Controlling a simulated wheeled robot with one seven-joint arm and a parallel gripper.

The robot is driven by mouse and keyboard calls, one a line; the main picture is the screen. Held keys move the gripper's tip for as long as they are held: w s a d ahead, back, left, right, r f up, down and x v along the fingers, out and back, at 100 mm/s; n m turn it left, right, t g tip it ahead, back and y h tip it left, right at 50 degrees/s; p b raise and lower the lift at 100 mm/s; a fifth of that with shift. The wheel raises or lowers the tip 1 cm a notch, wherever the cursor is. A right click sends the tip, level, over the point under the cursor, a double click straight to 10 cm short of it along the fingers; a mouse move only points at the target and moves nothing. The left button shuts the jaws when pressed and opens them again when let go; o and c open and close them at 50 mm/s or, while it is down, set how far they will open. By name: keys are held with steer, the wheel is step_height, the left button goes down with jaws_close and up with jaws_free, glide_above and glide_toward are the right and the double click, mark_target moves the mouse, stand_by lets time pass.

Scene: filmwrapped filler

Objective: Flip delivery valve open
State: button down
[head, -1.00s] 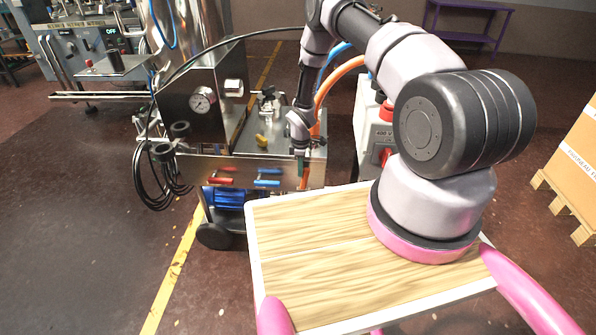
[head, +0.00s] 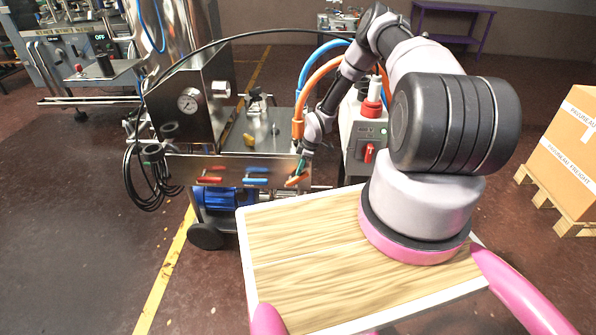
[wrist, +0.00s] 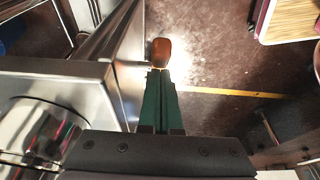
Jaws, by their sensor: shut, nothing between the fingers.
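The filler machine's front panel (head: 232,168) carries a red lever (head: 209,181), a blue lever (head: 256,182) and an orange lever (head: 297,181) at its right end. No label shows which is the delivery valve. My gripper (head: 300,173) has green fingers and is shut and empty, reaching down at the orange lever. In the wrist view the fingertips (wrist: 158,74) are together, right at the rounded orange-brown lever end (wrist: 161,52), beside the steel panel edge. I cannot tell whether they touch it. The lever's pivot is hidden in the wrist view.
Blue and orange hoses (head: 299,112) rise behind my wrist. A grey box with a red switch (head: 367,152) stands just right of the machine. A pallet of cartons (head: 566,150) stands far right.

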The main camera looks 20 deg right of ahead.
mark_target(308, 173)
steer(key=shift+s+d+f, duration=0.3)
steer(key=shift+d+f, duration=0.25)
steer(key=shift+d, duration=0.3)
steer(key=shift+s+d+f, duration=0.2)
steer(key=shift+d+f, duration=0.5)
steer(key=shift+f, duration=0.15)
steer(key=v, duration=0.7)
steer(key=shift+r, duration=0.25)
steer(key=shift+s+d, duration=0.1)
